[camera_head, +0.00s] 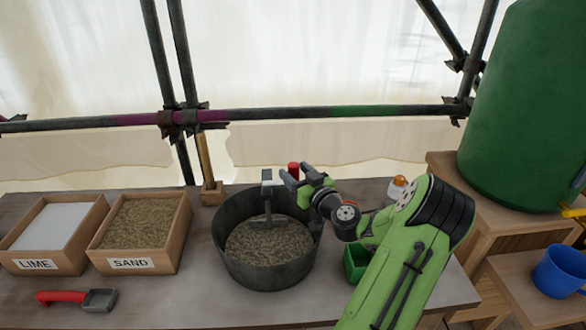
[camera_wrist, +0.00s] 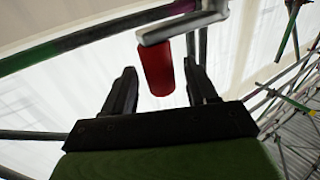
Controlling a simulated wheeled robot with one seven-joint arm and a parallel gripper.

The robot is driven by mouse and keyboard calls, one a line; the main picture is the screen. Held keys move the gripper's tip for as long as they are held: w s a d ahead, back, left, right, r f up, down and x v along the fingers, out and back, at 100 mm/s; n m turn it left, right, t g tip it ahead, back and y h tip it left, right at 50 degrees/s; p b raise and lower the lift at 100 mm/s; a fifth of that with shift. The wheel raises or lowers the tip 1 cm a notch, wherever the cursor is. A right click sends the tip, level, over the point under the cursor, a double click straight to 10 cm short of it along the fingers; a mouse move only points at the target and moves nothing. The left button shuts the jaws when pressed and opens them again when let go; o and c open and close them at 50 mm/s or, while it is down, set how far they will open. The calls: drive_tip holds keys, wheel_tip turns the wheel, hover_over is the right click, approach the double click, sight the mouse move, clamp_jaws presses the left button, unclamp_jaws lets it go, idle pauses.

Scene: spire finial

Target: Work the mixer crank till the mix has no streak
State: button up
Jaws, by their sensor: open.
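The mixer is a round dark metal tub (camera_head: 232,262) on the bench, with a speckled grey-brown mix (camera_head: 268,242) inside. A paddle shaft stands in the mix under a grey housing at the back rim. The crank's red handle (camera_head: 293,170) shows just above my gripper (camera_head: 302,180), and also in the wrist view (camera_wrist: 157,68), hanging from a grey crank arm (camera_wrist: 182,27). In the wrist view my gripper (camera_wrist: 163,88) is open, one finger on each side of the red handle, with gaps visible. Whether any pale streak lies in the mix is too small to tell.
A LIME box (camera_head: 45,264) and a SAND box (camera_head: 130,264) stand left, with a red-handled scoop (camera_head: 75,298) in front. A green container (camera_head: 356,262) sits right of the tub, partly behind my arm. A green tank (camera_head: 525,110) and blue cup (camera_head: 559,271) are far right. Scaffold bars run behind.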

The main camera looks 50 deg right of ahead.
drive_tip(key=shift+x, duration=0.85)
drive_tip(key=shift+c, duration=0.3)
clamp_jaws()
